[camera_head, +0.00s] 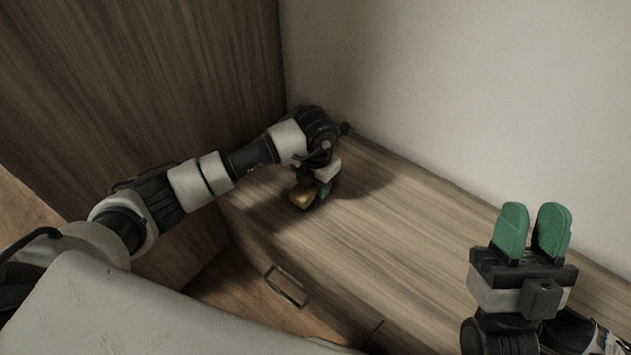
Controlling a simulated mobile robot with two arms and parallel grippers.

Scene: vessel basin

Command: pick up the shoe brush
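The shoe brush (301,198) is a small brown piece low at my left gripper, over the wooden cabinet top near its left end. My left gripper (324,190) points down right at it, and part of a green finger shows beside the brush. The gripper's own body hides much of the brush and the fingers, so I cannot tell whether the fingers are closed on it. My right gripper (531,232) is at the lower right, its two green fingers pointing up with a narrow gap between them and nothing held.
The wooden cabinet top (400,245) is clear between my grippers. A pale wall (480,90) runs behind it, and a tall dark wood panel (140,90) stands at the left. A drawer handle (286,287) is on the cabinet front.

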